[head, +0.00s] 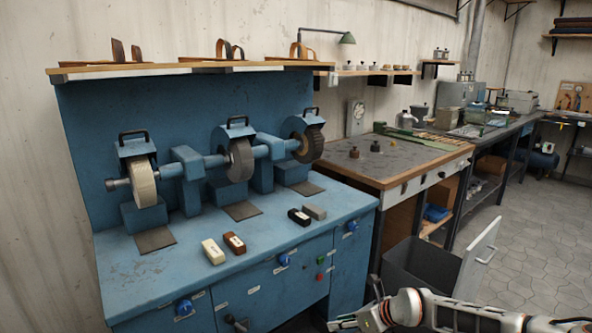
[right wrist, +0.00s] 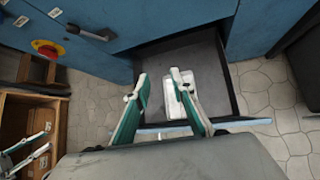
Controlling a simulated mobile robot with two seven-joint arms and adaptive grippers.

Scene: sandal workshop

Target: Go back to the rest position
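My right gripper (head: 362,318) is at the bottom of the head view, low in front of the blue bench. In the right wrist view its two teal and white fingers (right wrist: 159,75) are spread apart with nothing gripped. They hang over an open dark drawer (right wrist: 222,78), and a white object (right wrist: 186,98) shows in it, partly behind the right finger. What looks like my left gripper (right wrist: 46,138) is at the lower left of the right wrist view, fingers apart and empty. The head view does not show it.
The blue grinding bench (head: 140,275) carries wheels and several small blocks.

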